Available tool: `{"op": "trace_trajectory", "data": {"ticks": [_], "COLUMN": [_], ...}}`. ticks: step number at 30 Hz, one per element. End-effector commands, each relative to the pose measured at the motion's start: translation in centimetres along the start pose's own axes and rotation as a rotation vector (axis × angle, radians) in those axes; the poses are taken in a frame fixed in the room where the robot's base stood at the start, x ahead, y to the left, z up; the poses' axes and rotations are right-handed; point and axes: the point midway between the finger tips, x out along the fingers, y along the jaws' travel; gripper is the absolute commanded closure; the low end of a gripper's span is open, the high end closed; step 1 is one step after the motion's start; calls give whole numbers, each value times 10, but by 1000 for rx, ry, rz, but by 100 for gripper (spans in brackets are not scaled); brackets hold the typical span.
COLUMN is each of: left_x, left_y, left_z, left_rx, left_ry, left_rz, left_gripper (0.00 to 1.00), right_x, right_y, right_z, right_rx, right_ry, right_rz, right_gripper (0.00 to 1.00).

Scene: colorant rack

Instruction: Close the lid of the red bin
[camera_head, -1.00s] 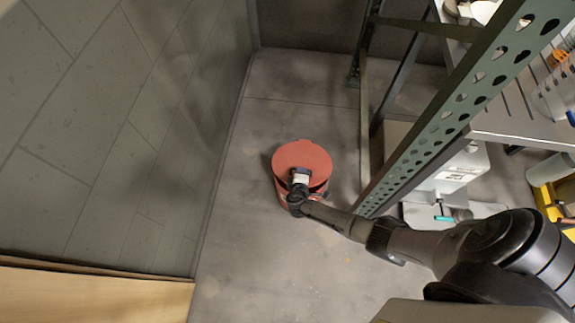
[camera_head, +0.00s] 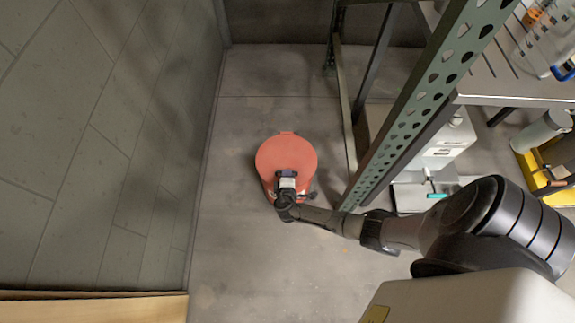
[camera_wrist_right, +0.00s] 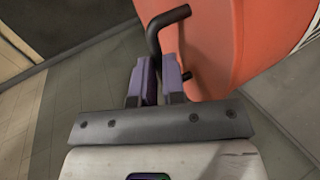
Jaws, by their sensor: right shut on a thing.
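The red bin (camera_head: 267,186) stands on the floor in the head view. Its round red lid (camera_head: 286,153) lies over the top, and no clear opening shows from above. My right gripper (camera_head: 287,176) is at the lid's near edge. In the right wrist view, the gripper's fingers (camera_wrist_right: 160,75) are shut on a bent black handle (camera_wrist_right: 165,24) beside the red surface (camera_wrist_right: 230,40). The gripper hides part of the lid's near edge, so I cannot tell whether the lid is fully seated. My left gripper is not in view.
A green perforated rack upright (camera_head: 424,98) stands right of the bin, close to my right arm. White containers and a yellow item (camera_head: 528,163) are farther right. A grey tiled wall (camera_head: 95,150) is at left. The floor (camera_head: 250,255) around the bin is mostly clear.

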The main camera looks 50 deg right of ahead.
Motion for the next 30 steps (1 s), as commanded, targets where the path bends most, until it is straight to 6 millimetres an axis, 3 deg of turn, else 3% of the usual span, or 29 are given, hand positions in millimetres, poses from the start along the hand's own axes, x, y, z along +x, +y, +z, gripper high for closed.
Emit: {"op": "trace_trajectory", "data": {"ticks": [1, 3, 4, 12, 25, 30], "left_x": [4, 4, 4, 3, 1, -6], "left_y": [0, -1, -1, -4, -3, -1], "left_z": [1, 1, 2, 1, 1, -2], "left_rx": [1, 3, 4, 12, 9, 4], "left_ry": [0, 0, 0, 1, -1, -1], "left_rz": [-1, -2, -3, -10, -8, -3], "left_gripper": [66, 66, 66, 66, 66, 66], "right_x": [2, 2, 2, 1, 0, -14], "right_y": [-17, -17, -17, -15, -11, -9], "right_z": [9, 9, 9, 8, 6, 5], "right_rx": [-9, -9, -9, -9, -7, -7], "right_ry": [-7, -7, -7, -6, -5, -4], "right_rz": [-30, -30, -30, -28, -22, -23], "right_gripper": [100, 100, 87, 63, 63, 63]}}
